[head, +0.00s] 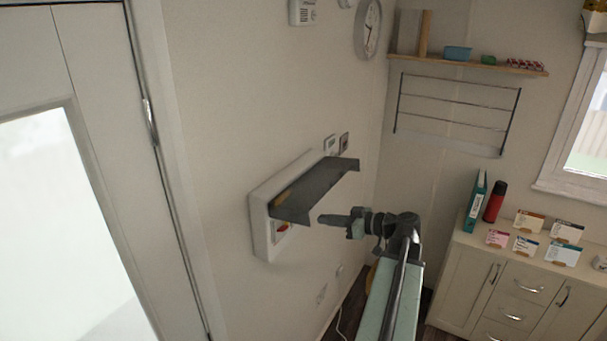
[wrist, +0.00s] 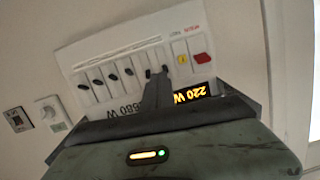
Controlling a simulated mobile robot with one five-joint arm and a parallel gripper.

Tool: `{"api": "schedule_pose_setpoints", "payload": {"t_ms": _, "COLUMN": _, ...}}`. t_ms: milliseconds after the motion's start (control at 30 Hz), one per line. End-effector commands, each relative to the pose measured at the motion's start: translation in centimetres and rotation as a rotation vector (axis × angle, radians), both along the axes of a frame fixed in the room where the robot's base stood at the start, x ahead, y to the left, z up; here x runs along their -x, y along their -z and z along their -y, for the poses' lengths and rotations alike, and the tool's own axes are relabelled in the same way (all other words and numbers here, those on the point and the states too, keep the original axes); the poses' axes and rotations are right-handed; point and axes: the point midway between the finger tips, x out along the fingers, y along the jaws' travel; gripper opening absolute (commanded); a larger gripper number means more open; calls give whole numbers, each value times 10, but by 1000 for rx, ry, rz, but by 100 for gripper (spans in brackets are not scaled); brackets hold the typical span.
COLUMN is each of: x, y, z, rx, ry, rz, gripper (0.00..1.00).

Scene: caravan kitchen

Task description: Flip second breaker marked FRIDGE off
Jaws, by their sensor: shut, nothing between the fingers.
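The white breaker panel (head: 262,232) is on the wall in the head view, under a raised dark cover (head: 318,183). My gripper (head: 324,219) is shut and empty, pointing at the panel from the right. In the wrist view the panel (wrist: 130,45) looks upside down, with a row of black breaker levers (wrist: 112,76), a yellow button (wrist: 181,59) and a red switch (wrist: 202,57). The shut gripper fingers (wrist: 157,85) reach the row beside the levers nearest the yellow button and partly hide them. I cannot tell contact. The FRIDGE label is not readable.
An orange "220 W" display (wrist: 192,93) glows by the fingers. Wall controls (head: 337,144) sit just beyond the panel. A door (head: 100,110) is at the left. A cabinet (head: 530,275) with cards and a red bottle (head: 494,202) stands at the right.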

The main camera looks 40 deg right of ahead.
Motion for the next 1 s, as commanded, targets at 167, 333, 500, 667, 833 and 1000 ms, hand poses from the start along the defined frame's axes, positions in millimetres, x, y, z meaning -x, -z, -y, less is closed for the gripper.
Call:
{"api": "schedule_pose_setpoints", "payload": {"t_ms": 167, "x": 26, "y": -32, "z": 29, "rx": 52, "ry": 53, "rz": 92, "gripper": 0}}
{"api": "schedule_pose_setpoints", "payload": {"t_ms": 333, "x": 29, "y": -30, "z": 32, "rx": 54, "ry": 59, "rz": 95, "gripper": 0}}
{"api": "schedule_pose_setpoints", "payload": {"t_ms": 500, "x": 28, "y": -29, "z": 33, "rx": 54, "ry": 62, "rz": 93, "gripper": 0}}
{"api": "schedule_pose_setpoints", "payload": {"t_ms": 667, "x": 9, "y": -25, "z": 28, "rx": 54, "ry": 62, "rz": 93, "gripper": 0}}
{"api": "schedule_pose_setpoints", "payload": {"t_ms": 833, "x": -24, "y": -19, "z": 20, "rx": 53, "ry": 62, "rz": 92, "gripper": 0}}
{"api": "schedule_pose_setpoints", "payload": {"t_ms": 1000, "x": -50, "y": -16, "z": 14, "rx": 53, "ry": 64, "rz": 92, "gripper": 0}}
